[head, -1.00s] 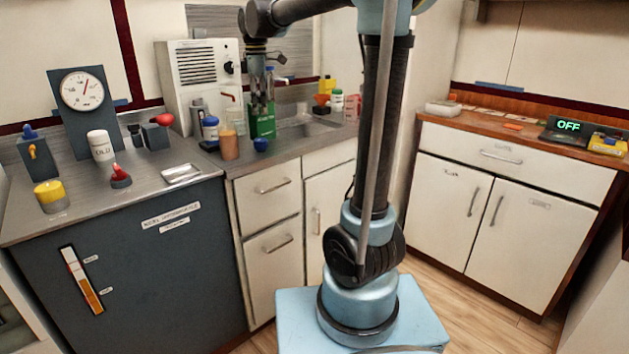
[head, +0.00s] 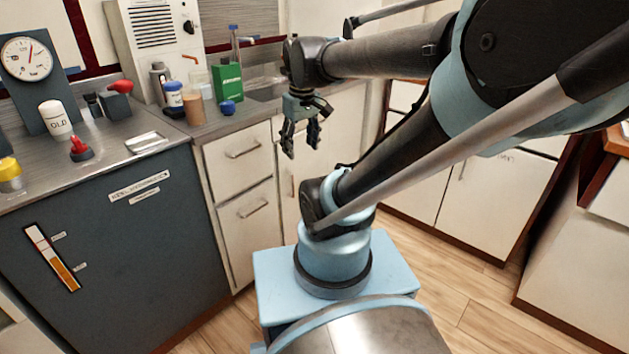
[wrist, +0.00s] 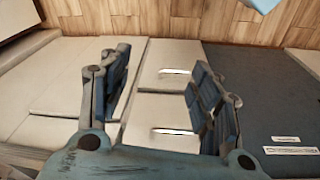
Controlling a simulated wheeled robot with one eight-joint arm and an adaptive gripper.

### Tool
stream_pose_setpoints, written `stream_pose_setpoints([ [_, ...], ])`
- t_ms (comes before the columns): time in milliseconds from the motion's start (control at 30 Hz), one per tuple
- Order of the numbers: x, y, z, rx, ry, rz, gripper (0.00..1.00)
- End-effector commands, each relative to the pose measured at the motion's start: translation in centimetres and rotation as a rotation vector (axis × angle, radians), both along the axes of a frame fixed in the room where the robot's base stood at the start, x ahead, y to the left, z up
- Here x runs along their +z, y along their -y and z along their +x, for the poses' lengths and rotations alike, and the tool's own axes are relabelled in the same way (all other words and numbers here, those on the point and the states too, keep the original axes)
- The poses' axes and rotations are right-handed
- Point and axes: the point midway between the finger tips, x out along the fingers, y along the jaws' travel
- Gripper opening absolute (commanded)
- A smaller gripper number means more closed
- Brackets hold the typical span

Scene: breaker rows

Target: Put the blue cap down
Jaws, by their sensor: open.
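The blue cap (head: 228,107) sits on the grey counter near its front edge, just in front of the green box (head: 228,84). My gripper (head: 301,150) hangs to the right of the cap, out past the counter's front edge, with its fingers pointing down. It is apart from the cap. In the wrist view, my gripper (wrist: 160,100) has its two fingers spread, with nothing between them. Behind them only cabinet fronts and floor show; the cap is not in that view.
An orange-brown cup (head: 194,108) and a white bottle with a blue lid (head: 174,98) stand left of the cap. A metal tray (head: 146,143), a red-topped stamp-like thing (head: 80,149) and a white "OLD" bottle (head: 55,120) are farther left. Cabinets and open floor lie below my gripper.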

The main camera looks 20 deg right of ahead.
Motion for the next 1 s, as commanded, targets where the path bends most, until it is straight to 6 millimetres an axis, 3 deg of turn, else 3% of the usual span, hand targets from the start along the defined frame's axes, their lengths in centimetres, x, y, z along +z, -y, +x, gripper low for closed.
stream_pose_setpoints([
  [33, -1.6, 0.6, -1.4, -0.06, 0.007, 0.007, 0.58],
  [200, -5.9, 1.7, -4.6, -0.237, 0.028, 0.03, 0.58],
  [367, -8.2, 2.5, -6.1, -0.332, 0.039, 0.044, 0.58],
  [1000, -9.1, 2.6, -5.9, -0.356, 0.034, 0.046, 0.58],
])
